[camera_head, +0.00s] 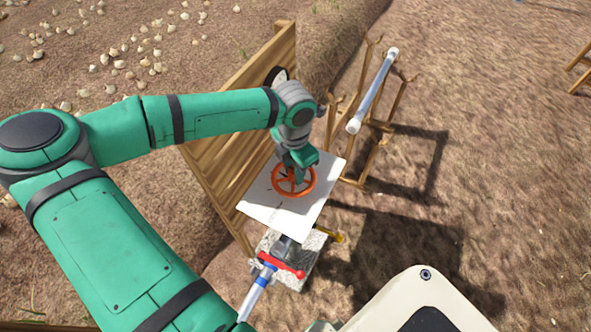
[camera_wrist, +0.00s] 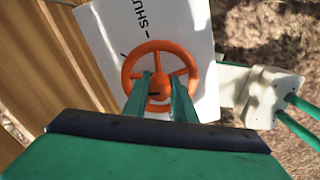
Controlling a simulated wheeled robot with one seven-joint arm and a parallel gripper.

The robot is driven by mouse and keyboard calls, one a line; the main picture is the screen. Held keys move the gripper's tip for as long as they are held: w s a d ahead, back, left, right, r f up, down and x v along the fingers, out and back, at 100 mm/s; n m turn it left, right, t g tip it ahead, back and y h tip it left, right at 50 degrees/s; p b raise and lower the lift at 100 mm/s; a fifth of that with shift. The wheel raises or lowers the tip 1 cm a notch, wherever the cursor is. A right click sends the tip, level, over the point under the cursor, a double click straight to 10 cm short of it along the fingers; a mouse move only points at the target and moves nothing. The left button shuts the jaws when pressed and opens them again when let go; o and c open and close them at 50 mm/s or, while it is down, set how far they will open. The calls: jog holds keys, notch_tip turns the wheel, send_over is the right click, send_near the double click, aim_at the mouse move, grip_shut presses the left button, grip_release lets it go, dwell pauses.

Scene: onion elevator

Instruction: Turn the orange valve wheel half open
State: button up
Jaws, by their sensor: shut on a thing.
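The orange valve wheel (camera_head: 306,190) has a round rim with spokes and lies over a white panel (camera_head: 322,207) in the head view. It also shows in the wrist view (camera_wrist: 192,66), with the panel (camera_wrist: 203,50) behind it. The panel carries the letters "SHU" and dark tick marks; the rest of its lettering is hidden or cut off. My gripper (camera_head: 294,172) is over the wheel from above. In the wrist view its two green fingers (camera_wrist: 161,88) reach to the wheel's middle, shut on it around the hub and a spoke. The exact contact is partly hidden.
A wooden slatted fence (camera_head: 232,140) stands close on the left of the panel. A wooden rack (camera_head: 375,140) with a pale tube (camera_head: 373,92) is behind right. A stone block (camera_head: 305,258), a red handle (camera_head: 283,266) and a yellow part (camera_head: 337,236) sit below. Open soil lies to the right.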

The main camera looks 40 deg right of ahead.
jog(key=shift+a+n, duration=0.15)
jog(key=shift+n, duration=0.75)
jog(key=o, duration=1)
jog(key=shift+o, duration=0.2)
jog(key=shift+r, duration=0.5)
notch_tip(320, 180, up, 10)
jog(key=shift+f, duration=0.1)
